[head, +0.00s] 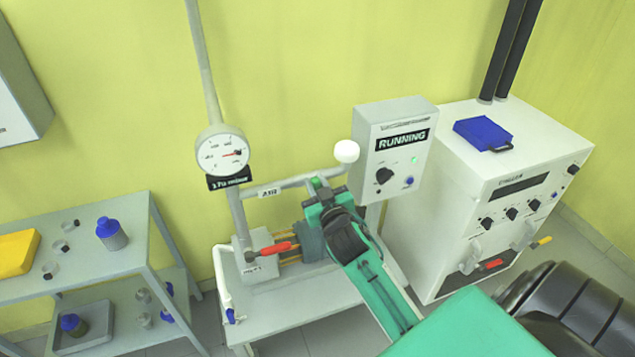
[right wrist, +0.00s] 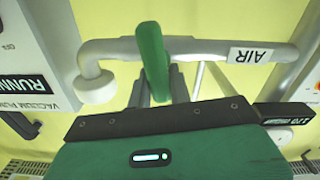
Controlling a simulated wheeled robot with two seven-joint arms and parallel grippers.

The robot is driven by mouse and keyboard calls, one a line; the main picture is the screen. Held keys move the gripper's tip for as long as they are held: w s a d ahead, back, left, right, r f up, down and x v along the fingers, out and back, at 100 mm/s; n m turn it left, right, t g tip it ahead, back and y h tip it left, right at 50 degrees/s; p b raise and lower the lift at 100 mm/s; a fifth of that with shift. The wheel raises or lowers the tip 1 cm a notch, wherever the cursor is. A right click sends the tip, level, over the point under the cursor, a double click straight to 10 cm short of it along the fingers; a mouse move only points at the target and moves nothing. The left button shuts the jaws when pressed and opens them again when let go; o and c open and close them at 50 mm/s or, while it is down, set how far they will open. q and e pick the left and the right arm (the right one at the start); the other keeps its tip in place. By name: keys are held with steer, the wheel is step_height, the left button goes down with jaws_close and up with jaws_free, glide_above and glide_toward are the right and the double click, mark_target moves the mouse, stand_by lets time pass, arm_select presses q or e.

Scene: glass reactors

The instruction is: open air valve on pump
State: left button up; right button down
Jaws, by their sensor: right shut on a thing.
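The air valve's green handle (right wrist: 152,55) shows in the right wrist view, lying across the grey pipe (right wrist: 215,47) with the AIR label. In the head view the handle (head: 315,183) is small and partly hidden by my gripper. My right gripper (head: 325,196) is at the pipe above the pump, shut on the handle; its two grey fingers (right wrist: 158,88) also show around the handle's lower part in the right wrist view. The pump (head: 290,252) sits on a white cart, partly hidden by my right arm. My left gripper is not in view.
A control box (head: 396,140) reading RUNNING, with a green light lit, stands right of the valve. A round gauge (head: 222,152) is on the left pipe. A red-handled valve (head: 274,248) sits lower left. A white knob (head: 346,151) ends the AIR pipe, close to my gripper.

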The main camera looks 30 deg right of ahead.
steer(key=n, duration=0.2)
steer(key=n+p, duration=0.1)
steer(key=shift+w+a+n, duration=0.1)
steer(key=shift+a+n, duration=0.2)
steer(key=shift+n, duration=0.1)
steer(key=n, duration=0.3)
steer(key=shift+a+f+n+p, duration=0.25)
steer(key=shift+n+p, duration=0.05)
steer(key=shift+p, duration=0.1)
steer(key=shift+w+a+f+n+p, duration=0.1)
steer(key=shift+f+n+p, duration=0.15)
steer(key=shift+n, duration=1)
steer(key=shift+s+a+f+n+p, duration=0.1)
steer(key=shift+f+n+p, duration=0.1)
steer(key=shift+n, duration=1.1)
steer(key=shift+w+a+f+n+p, duration=0.1)
steer(key=shift+f+n+p, duration=0.15)
steer(key=shift+n, duration=1)
steer(key=c, duration=1.3)
jaws_free()
